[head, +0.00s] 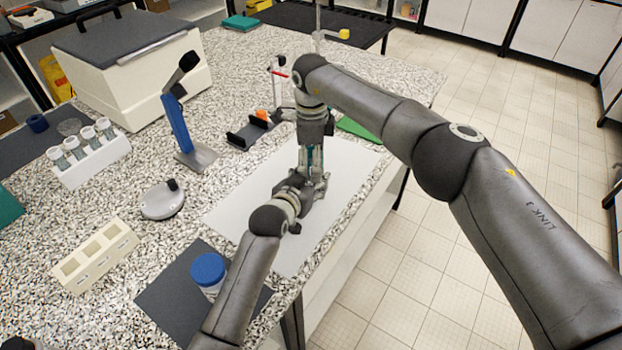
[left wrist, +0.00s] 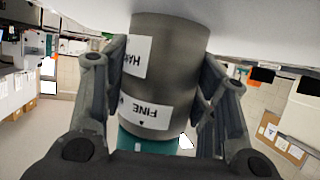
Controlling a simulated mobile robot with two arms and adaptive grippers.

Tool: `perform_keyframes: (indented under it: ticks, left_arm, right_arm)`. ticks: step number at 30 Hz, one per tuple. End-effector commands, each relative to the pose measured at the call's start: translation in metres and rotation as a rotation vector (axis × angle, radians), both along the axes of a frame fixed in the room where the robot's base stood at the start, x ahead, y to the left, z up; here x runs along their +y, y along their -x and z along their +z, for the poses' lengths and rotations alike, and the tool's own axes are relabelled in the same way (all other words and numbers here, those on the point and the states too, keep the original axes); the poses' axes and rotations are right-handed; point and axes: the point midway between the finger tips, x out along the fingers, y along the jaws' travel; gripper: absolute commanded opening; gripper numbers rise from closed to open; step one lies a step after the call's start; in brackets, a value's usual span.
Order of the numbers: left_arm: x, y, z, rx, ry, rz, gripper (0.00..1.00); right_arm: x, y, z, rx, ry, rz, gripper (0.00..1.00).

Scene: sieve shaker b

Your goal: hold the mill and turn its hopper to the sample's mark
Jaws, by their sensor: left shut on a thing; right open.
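The mill stands upright on the white mat (head: 262,205). Its grey-brown body (left wrist: 165,75) fills the middle of the left wrist view, with white labels reading "FINE" and, partly cut off, "HA". Its teal hopper (head: 314,155) shows as a sliver in the head view, and at the body's lower end in the left wrist view. My left gripper (head: 308,193) is shut on the mill body, one finger on each side. My right gripper (head: 314,146) points down from above with its open fingers about the hopper; contact is hidden. The sample's mark cannot be told.
A blue-lidded jar (head: 208,270) stands on a dark mat near my left arm. A blue stand (head: 179,125), a round grey-white device (head: 162,200) and a rack of jars (head: 92,160) are to the left. A black holder (head: 248,133) is close behind. The table edge is at right.

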Motion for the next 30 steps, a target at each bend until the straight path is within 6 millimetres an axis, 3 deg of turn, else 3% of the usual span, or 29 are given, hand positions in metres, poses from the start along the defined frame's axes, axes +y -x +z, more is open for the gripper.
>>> perform_keyframes:
  ticks: [5,24,30]
  left_arm:
    - [0.0,0.0,0.0,0.001,0.0,0.0,0.12]
    - [0.0,0.0,0.0,0.001,0.0,0.0,0.12]
    - [0.0,0.0,0.0,0.001,0.0,0.0,0.12]
  right_arm:
    - [0.001,0.0,0.009,0.0,-0.002,0.003,0.84]
    - [0.001,0.0,0.072,0.0,-0.001,0.002,0.84]
    - [0.001,0.0,0.081,0.0,-0.001,0.002,0.84]
